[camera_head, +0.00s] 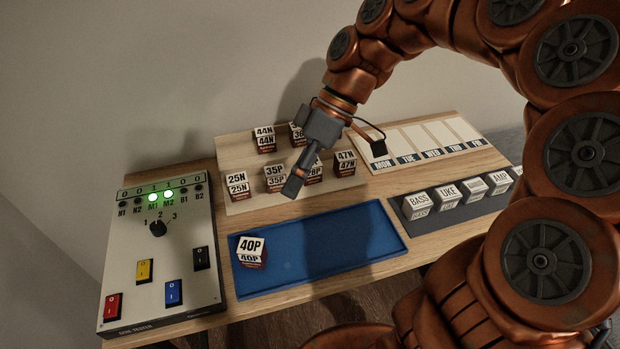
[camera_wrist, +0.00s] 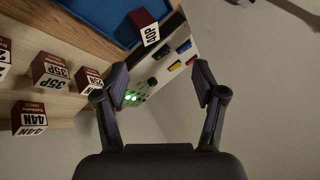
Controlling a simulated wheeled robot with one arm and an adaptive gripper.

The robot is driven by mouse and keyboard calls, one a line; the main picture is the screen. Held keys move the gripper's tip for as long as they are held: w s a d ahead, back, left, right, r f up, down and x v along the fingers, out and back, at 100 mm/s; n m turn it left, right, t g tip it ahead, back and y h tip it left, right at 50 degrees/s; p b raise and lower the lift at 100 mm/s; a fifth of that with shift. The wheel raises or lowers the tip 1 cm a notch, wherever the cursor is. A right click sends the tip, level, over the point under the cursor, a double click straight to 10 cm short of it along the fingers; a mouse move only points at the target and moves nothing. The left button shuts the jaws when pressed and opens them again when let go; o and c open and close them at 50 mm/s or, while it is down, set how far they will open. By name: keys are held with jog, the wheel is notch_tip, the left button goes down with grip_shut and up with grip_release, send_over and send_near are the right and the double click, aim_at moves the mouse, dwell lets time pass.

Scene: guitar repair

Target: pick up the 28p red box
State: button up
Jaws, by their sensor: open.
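The 28P red box (camera_head: 314,176) sits on the light wooden board in the head view, a white label on top and dark red sides. My gripper (camera_head: 297,178) hangs in front of it and hides part of it. In the wrist view my gripper (camera_wrist: 160,88) is open with nothing between its fingers. I cannot make out a 28P label in the wrist view; a box cut off at the left edge cannot be identified.
The 35P (camera_head: 276,178), 25N (camera_head: 238,187), 47N (camera_head: 345,163) and 44N (camera_head: 265,139) boxes stand close by. A 40P box (camera_head: 252,250) sits on the blue tray (camera_head: 345,250). A tester panel (camera_head: 180,260) stands left, and labelled blocks (camera_head: 447,195) right.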

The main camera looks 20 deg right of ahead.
jog(key=w+d+f+n+y+b, duration=0.3)
jog(key=w+d+f+n+y, duration=0.1)
jog(key=w, duration=0.6)
jog(key=n+t+y+b, duration=0.2)
jog(key=t+b, duration=0.1)
jog(key=b, duration=0.1)
send_near(317, 161)
jog(key=x, duration=0.4)
jog(key=shift+s+d+f, duration=0.1)
jog(key=shift+d+f, duration=0.05)
jog(key=shift+f, duration=0.1)
jog(key=shift+r+p+x, duration=0.1)
jog(key=shift+p+x, duration=0.35)
jog(key=shift+x, duration=1.5)
jog(key=shift+r+p+x, duration=0.15)
jog(key=shift+p+x, duration=0.25)
jog(key=shift+x, duration=1.5)
grip_shut()
